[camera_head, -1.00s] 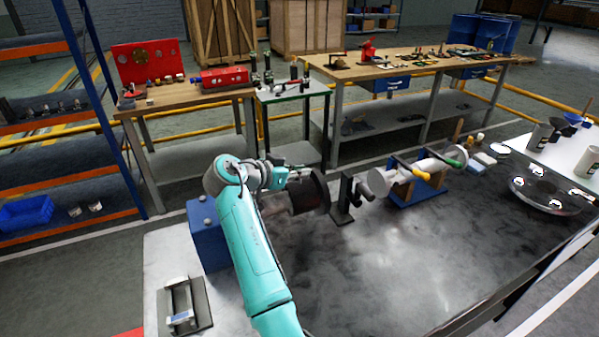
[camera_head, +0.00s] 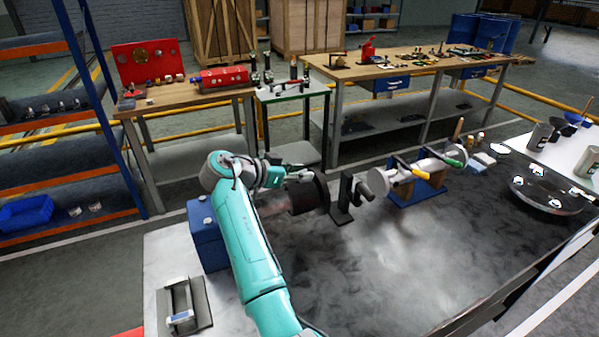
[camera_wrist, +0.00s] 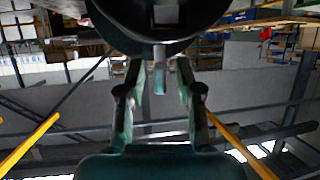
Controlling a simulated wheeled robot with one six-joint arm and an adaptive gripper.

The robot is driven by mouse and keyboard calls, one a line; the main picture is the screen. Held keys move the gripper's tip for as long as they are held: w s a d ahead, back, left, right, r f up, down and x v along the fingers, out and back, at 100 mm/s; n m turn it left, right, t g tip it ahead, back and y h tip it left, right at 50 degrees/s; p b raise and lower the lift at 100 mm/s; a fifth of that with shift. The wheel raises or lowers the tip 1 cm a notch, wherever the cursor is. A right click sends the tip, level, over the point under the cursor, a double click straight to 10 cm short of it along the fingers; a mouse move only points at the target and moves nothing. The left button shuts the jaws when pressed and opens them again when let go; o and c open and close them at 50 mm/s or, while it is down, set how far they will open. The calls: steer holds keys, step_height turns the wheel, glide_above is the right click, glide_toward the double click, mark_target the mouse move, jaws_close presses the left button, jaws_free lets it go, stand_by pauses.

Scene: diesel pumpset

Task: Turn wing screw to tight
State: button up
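A dark round drum-like part (camera_head: 308,192) stands on the bench just right of my gripper (camera_head: 290,176) in the head view. In the wrist view, its dark round body (camera_wrist: 120,18) fills the top middle. A small pale and teal tab, which looks like the wing screw (camera_wrist: 160,78), hangs from its edge. My gripper (camera_wrist: 157,66) has its two fingers apart, one on each side of this tab, with gaps visible on both sides. The tab is not clearly visible in the head view. I cannot tell its turn angle against the tight position.
A black bracket (camera_head: 342,205) stands right of the drum, followed by a blue stand (camera_head: 420,190) with a grey cylinder. A blue box (camera_head: 207,235) and a plate with a handle (camera_head: 184,305) are at the left. The dark bench middle is clear.

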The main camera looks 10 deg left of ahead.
steer(key=shift+r, duration=0.1)
steer(key=v, duration=1.2)
